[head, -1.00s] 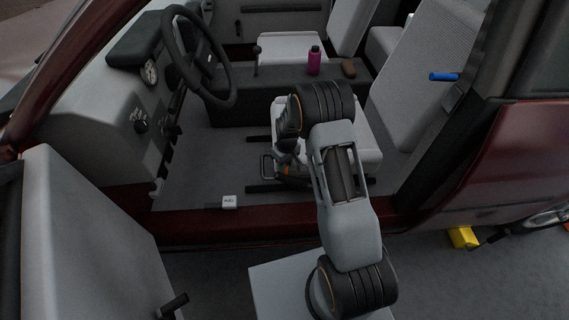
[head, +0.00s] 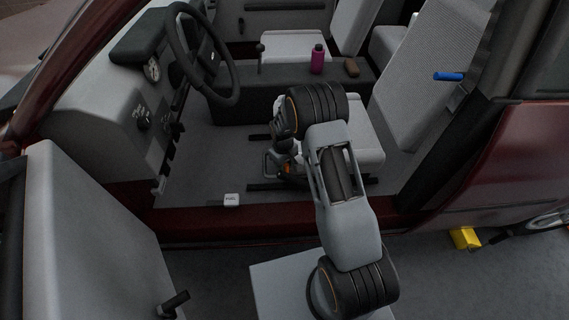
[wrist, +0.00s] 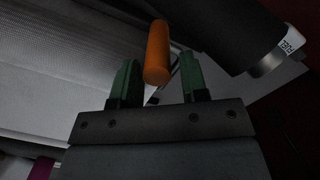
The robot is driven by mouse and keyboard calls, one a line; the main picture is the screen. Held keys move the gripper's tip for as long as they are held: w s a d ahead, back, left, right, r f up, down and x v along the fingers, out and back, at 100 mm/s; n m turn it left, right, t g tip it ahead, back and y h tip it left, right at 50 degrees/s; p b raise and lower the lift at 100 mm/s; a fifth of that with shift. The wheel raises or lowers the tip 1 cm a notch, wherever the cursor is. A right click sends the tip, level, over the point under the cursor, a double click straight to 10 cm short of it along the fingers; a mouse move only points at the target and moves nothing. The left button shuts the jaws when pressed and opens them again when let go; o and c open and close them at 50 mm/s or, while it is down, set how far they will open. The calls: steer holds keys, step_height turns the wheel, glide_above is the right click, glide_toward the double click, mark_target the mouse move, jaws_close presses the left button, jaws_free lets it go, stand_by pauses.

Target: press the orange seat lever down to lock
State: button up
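The orange lever (wrist: 158,52) shows in the wrist view as a short round bar with a rounded near end. My gripper (wrist: 159,66) is open, with one green finger on each side of the lever. I see gaps beside it and cannot tell whether either finger touches it. In the head view, the end of my arm is low at the front of the near seat (head: 366,145). My arm hides much of that seat, and only small orange patches show by its base. I cannot tell the lever's angle there.
A steering wheel (head: 231,84) and dashboard (head: 85,130) are at left. The door sill (head: 250,222) runs along the near side. A pink bottle (head: 318,60) and a brown object (head: 351,67) stand on the console. A white FUEL tag (head: 231,199) lies near the sill.

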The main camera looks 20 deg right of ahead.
steer(key=shift+o, duration=0.9)
steer(key=shift+d, duration=0.1)
steer(key=shift+r, duration=0.1)
step_height(320, 180, up, 14)
steer(key=p, duration=0.2)
steer(key=shift+w+a, duration=0.25)
steer(key=shift+w, duration=0.05)
